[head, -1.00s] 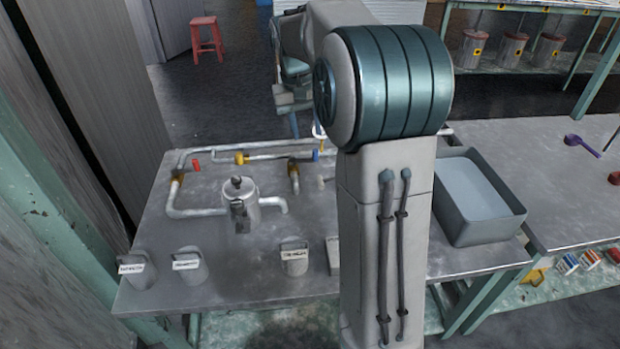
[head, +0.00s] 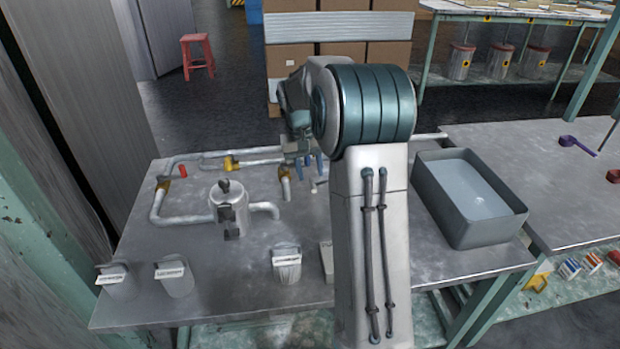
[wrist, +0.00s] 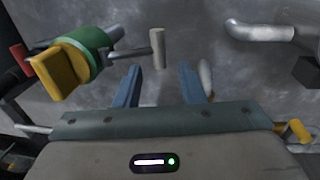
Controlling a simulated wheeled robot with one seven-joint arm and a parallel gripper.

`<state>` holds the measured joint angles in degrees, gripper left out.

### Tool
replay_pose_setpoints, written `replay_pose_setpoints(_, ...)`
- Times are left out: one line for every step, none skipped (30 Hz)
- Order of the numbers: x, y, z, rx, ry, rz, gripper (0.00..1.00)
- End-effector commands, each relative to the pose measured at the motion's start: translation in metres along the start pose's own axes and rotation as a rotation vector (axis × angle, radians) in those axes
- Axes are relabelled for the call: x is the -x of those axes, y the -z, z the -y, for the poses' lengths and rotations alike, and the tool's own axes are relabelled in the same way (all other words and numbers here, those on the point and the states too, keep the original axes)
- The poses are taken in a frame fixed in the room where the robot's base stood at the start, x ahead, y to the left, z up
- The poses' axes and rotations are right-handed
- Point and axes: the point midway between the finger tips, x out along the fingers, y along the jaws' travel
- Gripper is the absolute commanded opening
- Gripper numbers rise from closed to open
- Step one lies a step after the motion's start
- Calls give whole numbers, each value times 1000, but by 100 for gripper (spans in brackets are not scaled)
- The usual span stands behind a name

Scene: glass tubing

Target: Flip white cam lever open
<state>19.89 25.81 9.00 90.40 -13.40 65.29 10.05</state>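My gripper (wrist: 158,88) is open, its two blue fingers apart with nothing held between them. In the wrist view a pale T-shaped handle (wrist: 158,48) stands just beyond the gap between the fingertips. A small white rounded piece (wrist: 206,76) shows beside the right finger, partly hidden by it. I cannot tell for sure which of these is the white cam lever. A green ring with a yellow fitting (wrist: 62,72) lies left of the fingers. In the head view my gripper (head: 314,164) is low over the pipework, and the pale handle (head: 318,185) is just below it.
A metal pot (head: 229,208) stands left on the table (head: 225,290), among grey pipes (head: 180,217). Several labelled cups (head: 287,263) line the front edge. A grey basin (head: 460,222) stands right of my arm. A bent pipe (wrist: 258,30) is at upper right in the wrist view.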

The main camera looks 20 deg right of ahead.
Motion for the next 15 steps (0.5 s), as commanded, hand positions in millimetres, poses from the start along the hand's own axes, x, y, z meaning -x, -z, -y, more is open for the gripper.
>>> replay_pose_setpoints(-7,0,0,0,0,1,36)
replay_pose_setpoints(-10,0,0,0,0,0,36)
replay_pose_setpoints(-12,0,0,0,0,0,36)
replay_pose_setpoints(-14,0,0,0,0,0,36)
replay_pose_setpoints(-15,0,0,0,0,0,36)
replay_pose_setpoints(-16,0,0,0,0,0,36)
replay_pose_setpoints(-17,0,0,0,0,0,36)
replay_pose_setpoints(-17,0,0,0,0,0,36)
replay_pose_setpoints(-17,0,0,0,0,0,36)
replay_pose_setpoints(-17,0,0,0,0,0,36)
replay_pose_setpoints(-17,0,0,0,0,0,36)
replay_pose_setpoints(-17,0,0,0,0,0,36)
replay_pose_setpoints(-17,0,0,0,0,0,36)
replay_pose_setpoints(-17,0,0,0,0,0,36)
replay_pose_setpoints(-17,0,0,0,0,0,31)
